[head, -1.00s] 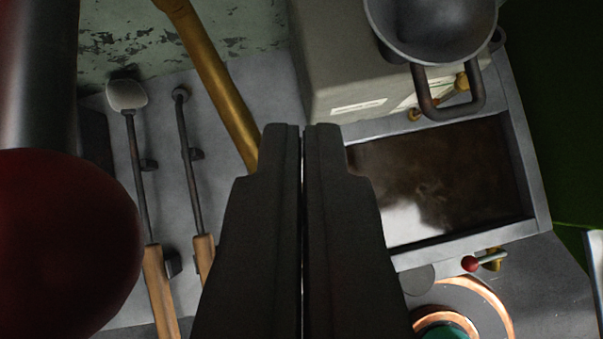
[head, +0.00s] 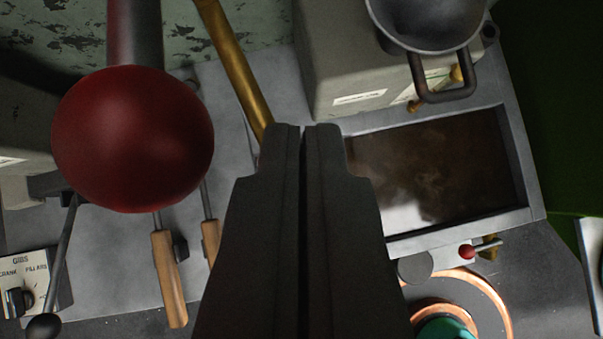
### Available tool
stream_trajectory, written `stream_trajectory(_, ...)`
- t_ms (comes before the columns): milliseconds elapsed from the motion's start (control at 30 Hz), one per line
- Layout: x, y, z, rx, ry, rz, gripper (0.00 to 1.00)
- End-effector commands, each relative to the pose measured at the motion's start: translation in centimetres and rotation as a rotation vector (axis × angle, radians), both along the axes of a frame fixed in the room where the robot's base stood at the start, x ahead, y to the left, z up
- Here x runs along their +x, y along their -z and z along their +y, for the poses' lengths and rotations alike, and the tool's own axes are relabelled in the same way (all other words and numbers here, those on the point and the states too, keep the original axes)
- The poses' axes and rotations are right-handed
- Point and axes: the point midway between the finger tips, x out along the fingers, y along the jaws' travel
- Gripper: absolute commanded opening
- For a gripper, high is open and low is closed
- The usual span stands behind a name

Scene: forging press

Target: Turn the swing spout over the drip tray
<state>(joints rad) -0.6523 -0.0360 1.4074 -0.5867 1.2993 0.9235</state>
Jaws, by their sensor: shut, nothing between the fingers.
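A brass pipe (head: 232,68), which looks like the swing spout, slants down from the top edge toward my gripper. Its lower end is hidden behind the left finger; I cannot tell if they touch. My gripper (head: 303,128) is shut and empty in the middle of the view. A rectangular tray with a pale grey rim (head: 522,165) and dark brown contents, perhaps the drip tray, lies right of my gripper. The visible part of the pipe is left of this tray, not over it.
A large red ball (head: 133,140) on a dark shaft looms at left. Wooden-handled tools (head: 168,278) lie below it. A grey box (head: 345,65) and a metal pan (head: 425,22) stand above the tray. A red-knobbed valve (head: 467,252) sits below it. A GIBS panel (head: 35,280) is lower left.

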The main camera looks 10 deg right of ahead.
Motion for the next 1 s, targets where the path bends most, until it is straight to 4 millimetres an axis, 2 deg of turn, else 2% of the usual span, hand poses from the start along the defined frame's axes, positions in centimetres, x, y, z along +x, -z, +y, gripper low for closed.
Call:
stream_trajectory(600,-7.9,-8.9,2.1,0.002,-0.002,-0.002,0.00)
stream_trajectory(800,-9.5,-10.5,2.5,0.001,-0.001,0.000,0.00)
stream_trajectory(1000,-9.9,-11.0,2.6,0.001,-0.001,0.000,0.00)
